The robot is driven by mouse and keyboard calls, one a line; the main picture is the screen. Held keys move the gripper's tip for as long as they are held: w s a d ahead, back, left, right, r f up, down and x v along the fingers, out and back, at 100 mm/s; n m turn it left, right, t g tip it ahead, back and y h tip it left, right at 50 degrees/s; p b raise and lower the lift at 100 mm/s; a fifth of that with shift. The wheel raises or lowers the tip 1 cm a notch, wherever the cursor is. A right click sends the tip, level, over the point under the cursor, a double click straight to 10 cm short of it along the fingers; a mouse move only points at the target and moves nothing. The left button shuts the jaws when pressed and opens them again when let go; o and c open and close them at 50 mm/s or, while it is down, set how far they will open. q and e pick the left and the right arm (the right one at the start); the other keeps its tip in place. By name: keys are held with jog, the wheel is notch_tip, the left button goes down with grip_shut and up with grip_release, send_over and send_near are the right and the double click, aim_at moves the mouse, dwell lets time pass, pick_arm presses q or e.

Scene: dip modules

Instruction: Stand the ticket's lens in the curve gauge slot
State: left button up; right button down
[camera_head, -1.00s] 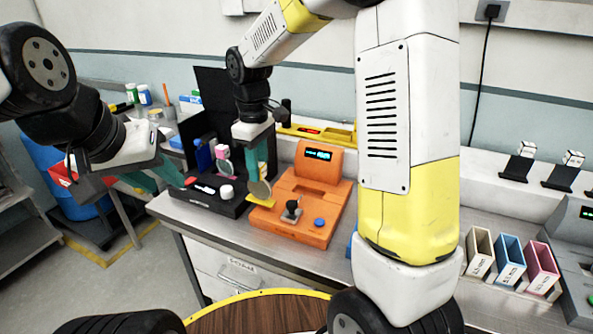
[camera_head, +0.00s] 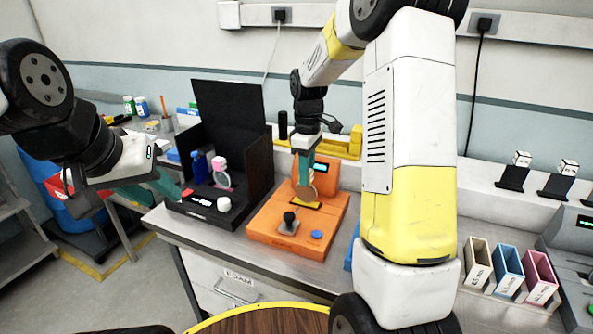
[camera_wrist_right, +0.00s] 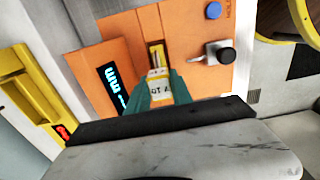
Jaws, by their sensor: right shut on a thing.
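A yellow piece (camera_head: 305,205) shows just below the lens. In the right wrist view the teal fingers (camera_wrist_right: 160,90) are close together around a small white lettered part, in line with a narrow yellow-edged slot (camera_wrist_right: 155,48) in the orange face. I cannot tell whether the lens touches the slot. My left gripper (camera_head: 162,188) hangs at the left, its teal fingers apart and apparently empty.
A black case (camera_head: 228,120) with an upright lid stands left of the gauge, holding a pink-topped item and a white knob. The gauge has a black knob (camera_head: 289,218), blue button (camera_head: 316,234) and display (camera_head: 321,168). A yellow tray (camera_head: 340,148) lies behind. Coloured bins (camera_head: 508,262) stand at the right.

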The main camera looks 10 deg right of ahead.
jog(key=shift+f, duration=0.7)
jog(key=shift+f, duration=0.1)
jog(key=c, duration=1.1)
grip_release()
jog(key=shift+c, duration=0.2)
